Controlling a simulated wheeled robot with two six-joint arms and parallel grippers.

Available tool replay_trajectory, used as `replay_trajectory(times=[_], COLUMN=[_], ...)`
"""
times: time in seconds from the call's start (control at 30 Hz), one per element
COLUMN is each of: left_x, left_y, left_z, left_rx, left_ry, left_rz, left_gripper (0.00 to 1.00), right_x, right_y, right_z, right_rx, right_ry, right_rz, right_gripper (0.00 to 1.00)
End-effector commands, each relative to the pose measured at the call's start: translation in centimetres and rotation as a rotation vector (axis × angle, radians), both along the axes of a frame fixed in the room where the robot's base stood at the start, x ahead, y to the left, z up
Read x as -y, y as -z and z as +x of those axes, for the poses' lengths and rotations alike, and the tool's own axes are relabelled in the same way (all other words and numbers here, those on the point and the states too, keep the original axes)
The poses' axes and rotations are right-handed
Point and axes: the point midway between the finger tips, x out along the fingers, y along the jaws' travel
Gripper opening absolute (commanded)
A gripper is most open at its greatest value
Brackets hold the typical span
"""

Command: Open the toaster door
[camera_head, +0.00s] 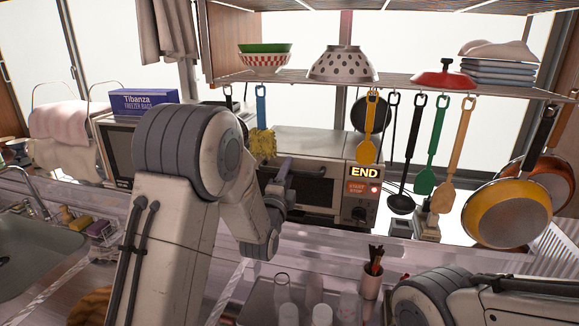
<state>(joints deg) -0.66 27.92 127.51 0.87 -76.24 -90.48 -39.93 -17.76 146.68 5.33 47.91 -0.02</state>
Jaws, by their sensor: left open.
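The toaster (322,144) is a pale metal box oven on the back counter, in the middle of the head view. Its dark-windowed door (314,190) appears shut, though my left arm hides its left part. A lit END label and a red START STOP button (362,188) are at its right side. My left gripper (283,178) is open, with its dark fingers in front of the left part of the door, near handle height. I cannot tell whether it touches the handle. My right arm shows at the bottom right, but its gripper is out of view.
Utensils, including a yellow spatula (368,135), hang from a shelf (395,80) above and right of the toaster. Pans (508,212) hang at the right. Glasses (289,314) and a utensil cup (372,281) stand in front. A microwave (118,150) is left of the toaster.

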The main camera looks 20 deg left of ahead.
Motion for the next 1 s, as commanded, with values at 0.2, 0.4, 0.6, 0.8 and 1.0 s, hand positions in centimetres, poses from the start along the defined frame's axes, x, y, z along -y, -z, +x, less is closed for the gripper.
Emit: replay_trajectory(times=[0.2, 0.4, 0.6, 0.8, 1.0], left_x=[0.0, 0.01, 0.02, 0.03, 0.03], left_y=[-0.04, -0.04, -0.03, -0.01, -0.01], left_z=[0.39, 0.36, 0.35, 0.34, 0.33], left_rx=[0.0, 0.0, 0.0, -0.001, -0.001], left_ry=[0.0, 0.0, 0.0, 0.0, 0.0], left_rz=[0.0, 0.0, 0.0, 0.0, 0.0], left_gripper=[0.5, 0.19, 0.0, 0.0, 0.0], right_x=[0.0, 0.0, 0.0, 0.0, 0.0], right_y=[-0.13, -0.12, -0.12, -0.12, -0.12], right_z=[-0.01, -0.01, 0.0, 0.0, 0.0], right_rx=[0.0, 0.0, 0.0, 0.0, 0.0], right_ry=[0.0, 0.0, 0.0, 0.0, 0.0], right_rz=[0.0, 0.0, 0.0, 0.0, 0.0], right_gripper=[0.44, 0.44, 0.44, 0.44, 0.44])
